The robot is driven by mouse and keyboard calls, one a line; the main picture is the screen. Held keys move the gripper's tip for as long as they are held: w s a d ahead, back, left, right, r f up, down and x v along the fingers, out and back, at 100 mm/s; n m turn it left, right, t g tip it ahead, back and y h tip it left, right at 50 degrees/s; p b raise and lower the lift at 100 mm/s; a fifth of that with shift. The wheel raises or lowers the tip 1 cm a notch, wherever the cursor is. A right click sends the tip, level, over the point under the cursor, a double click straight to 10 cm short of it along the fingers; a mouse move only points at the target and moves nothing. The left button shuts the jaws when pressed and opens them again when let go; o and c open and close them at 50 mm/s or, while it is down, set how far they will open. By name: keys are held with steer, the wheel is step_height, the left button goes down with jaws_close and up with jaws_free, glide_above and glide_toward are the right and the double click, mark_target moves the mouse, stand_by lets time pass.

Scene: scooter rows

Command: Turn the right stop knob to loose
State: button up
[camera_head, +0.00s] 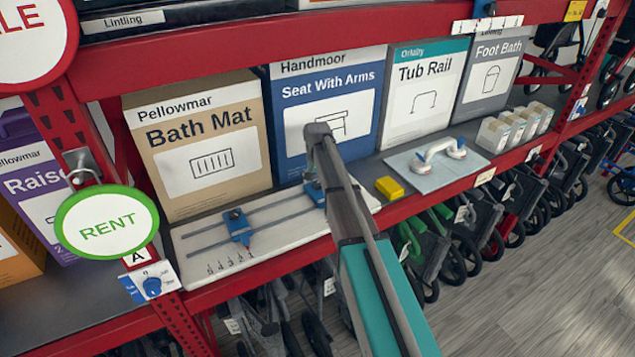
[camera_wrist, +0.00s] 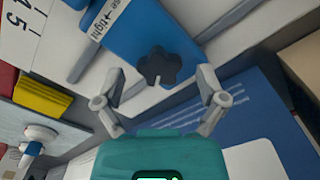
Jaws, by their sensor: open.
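The right stop (camera_head: 315,194) is a blue block on the twin-rail board (camera_head: 200,268), largely hidden behind my arm in the head view. In the wrist view the blue stop (camera_wrist: 188,38) carries a dark lobed knob (camera_wrist: 160,68) and a white label, with "tight" and an arrow readable and the rest cut off. My gripper (camera_wrist: 160,76) is open, with one finger on each side of the knob in the picture. I see no clear contact, and the remaining depth cannot be told. The left stop (camera_head: 237,226) is another blue block farther left on the rails.
Boxes stand behind the board, including a Bath Mat box (camera_head: 197,145) and a blue Seat With Arms box (camera_head: 325,110). A yellow block (camera_head: 389,187) and a plate with a white handle (camera_head: 438,160) lie to the right. The red shelf edge (camera_head: 255,283) runs in front.

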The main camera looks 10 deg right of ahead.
mark_target(317, 184)
steer(key=m, duration=1)
step_height(317, 184, up, 14)
steer(key=p, duration=1.4)
steer(key=s+f+n+b, duration=0.7)
steer(key=s+f+b, duration=0.4)
steer(key=s, duration=0.3)
steer(key=s+f+n+b, duration=0.7)
steer(key=s+f+b, duration=0.4)
steer(key=s, duration=0.4)
steer(key=shift+d+f+n+b, duration=0.25)
steer(key=shift+f+n+b, duration=0.05)
steer(key=shift+f+b, duration=0.1)
steer(key=shift+s, duration=0.1)
stand_by(0.3)
stand_by(1.3)
